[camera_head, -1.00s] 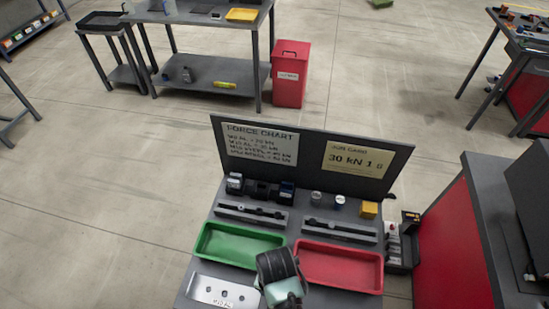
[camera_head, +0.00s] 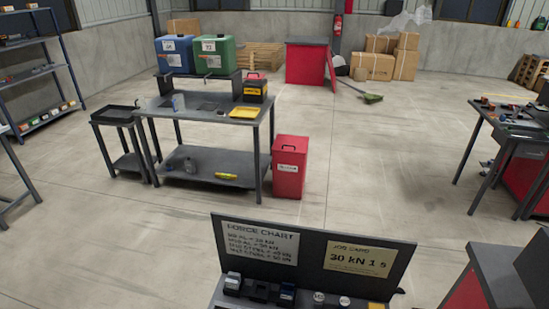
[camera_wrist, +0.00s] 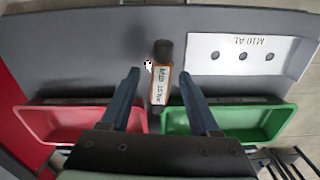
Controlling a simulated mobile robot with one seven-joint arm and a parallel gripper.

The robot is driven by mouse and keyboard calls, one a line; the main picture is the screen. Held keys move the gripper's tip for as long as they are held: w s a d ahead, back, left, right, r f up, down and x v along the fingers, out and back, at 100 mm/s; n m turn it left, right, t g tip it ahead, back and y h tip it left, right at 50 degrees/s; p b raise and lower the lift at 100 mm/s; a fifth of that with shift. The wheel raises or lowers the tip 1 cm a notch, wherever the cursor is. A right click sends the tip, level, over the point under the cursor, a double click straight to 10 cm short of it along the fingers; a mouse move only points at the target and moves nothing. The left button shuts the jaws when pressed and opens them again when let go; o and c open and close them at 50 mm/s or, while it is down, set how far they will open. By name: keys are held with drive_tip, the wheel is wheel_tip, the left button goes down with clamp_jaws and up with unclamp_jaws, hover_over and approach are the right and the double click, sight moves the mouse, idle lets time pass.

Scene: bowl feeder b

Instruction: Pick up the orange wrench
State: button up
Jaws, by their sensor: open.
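In the wrist view, a short tool with a dark head, orange edges and a white lettered label (camera_wrist: 161,88) lies on the grey bench top; it appears to be the orange wrench. My gripper (camera_wrist: 158,75) is open, with one blue-grey finger on each side of it. Gaps show between the tool and both fingers, and I cannot tell the height above it. The head view shows neither my gripper nor this tool.
A red tray (camera_wrist: 60,122) and a green tray (camera_wrist: 255,120) flank the gripper. A white plate with holes (camera_wrist: 240,58) lies to the right. In the head view, a dark upright board (camera_head: 310,250) with two cards stands at the bench's back. Open floor lies beyond.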

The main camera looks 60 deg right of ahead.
drive_tip(key=shift+f, duration=0.15)
idle(0.3)
clamp_jaws()
idle(1.2)
